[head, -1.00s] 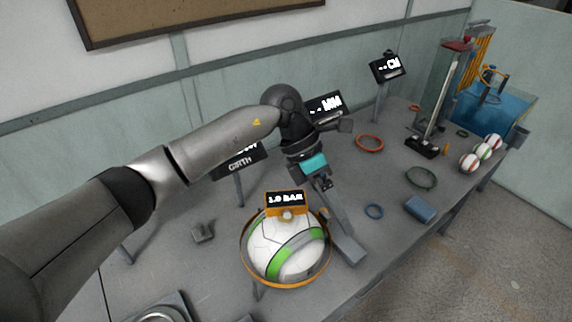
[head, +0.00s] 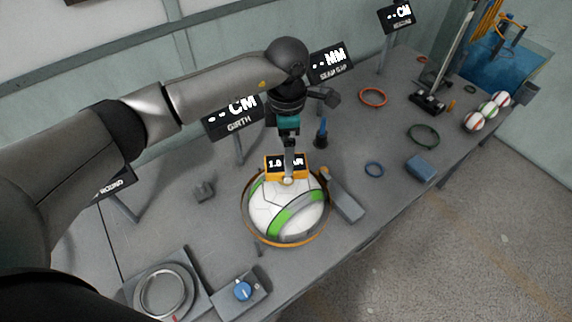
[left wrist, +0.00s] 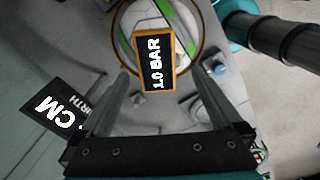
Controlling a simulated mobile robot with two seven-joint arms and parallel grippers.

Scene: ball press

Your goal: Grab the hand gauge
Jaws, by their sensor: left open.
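The hand gauge (head: 273,164) is an orange box with a black display reading 1.0 BAR. It sits on top of a white ball with green bands (head: 275,215). In the left wrist view the hand gauge (left wrist: 155,62) lies ahead between my two finger lines. My left gripper (head: 289,168) is open and points down over the gauge, its fingers partly covering the display. The left wrist view shows the gripper (left wrist: 163,78) with its fingers spread on either side. Whether the fingers touch the gauge cannot be told. My right gripper is not in view.
The ball sits in an orange ring (head: 262,241). A grey block (head: 344,198) stands just right of it. A GIRTH sign (head: 235,117) stands behind left. A blue knob box (head: 243,291) is in front.

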